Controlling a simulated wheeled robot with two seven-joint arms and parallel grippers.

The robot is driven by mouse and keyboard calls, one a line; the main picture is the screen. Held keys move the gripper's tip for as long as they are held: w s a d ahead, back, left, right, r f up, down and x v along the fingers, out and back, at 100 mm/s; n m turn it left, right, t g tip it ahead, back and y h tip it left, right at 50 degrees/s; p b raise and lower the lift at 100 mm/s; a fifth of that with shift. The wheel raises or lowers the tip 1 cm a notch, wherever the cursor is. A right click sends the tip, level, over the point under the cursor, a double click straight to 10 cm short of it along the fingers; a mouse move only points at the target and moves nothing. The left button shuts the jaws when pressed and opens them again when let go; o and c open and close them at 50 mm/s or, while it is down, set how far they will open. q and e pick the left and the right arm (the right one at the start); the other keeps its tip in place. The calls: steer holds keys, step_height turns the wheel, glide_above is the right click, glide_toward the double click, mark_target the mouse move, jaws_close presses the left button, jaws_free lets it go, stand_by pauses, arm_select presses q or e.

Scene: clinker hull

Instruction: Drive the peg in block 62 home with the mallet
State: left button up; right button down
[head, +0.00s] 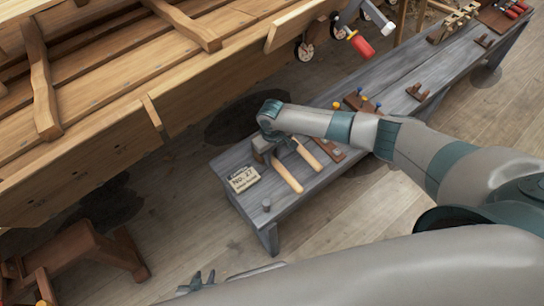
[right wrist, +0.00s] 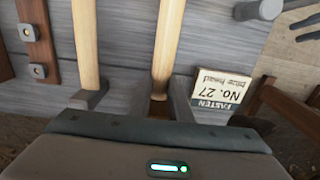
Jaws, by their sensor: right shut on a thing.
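My right gripper (head: 268,142) is at the near end of the grey bench, shut on a pale wooden-handled tool (head: 287,176) beside the card. Its handle also shows in the right wrist view (right wrist: 166,45), running into the jaws. Its head is mostly hidden, so I cannot tell for sure that it is the mallet. A second similar wooden handle (head: 308,155) lies next to it, at left in the right wrist view (right wrist: 85,45). My left gripper (head: 198,282) is open and empty, low in the head view, away from the bench. No block marked 62 is readable.
A card reading No. 27 (head: 243,180) lies on the grey bench (head: 238,158). A short grey post (head: 267,205) stands near its corner. The planked wooden hull (head: 110,140) fills the left. A brown trestle (head: 75,250) stands at lower left. Red-handled clamps (head: 360,45) hang behind.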

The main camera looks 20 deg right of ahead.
arm_select(q)
steer(key=shift+r+p, duration=0.85)
arm_select(e)
steer(key=shift+r, duration=0.6)
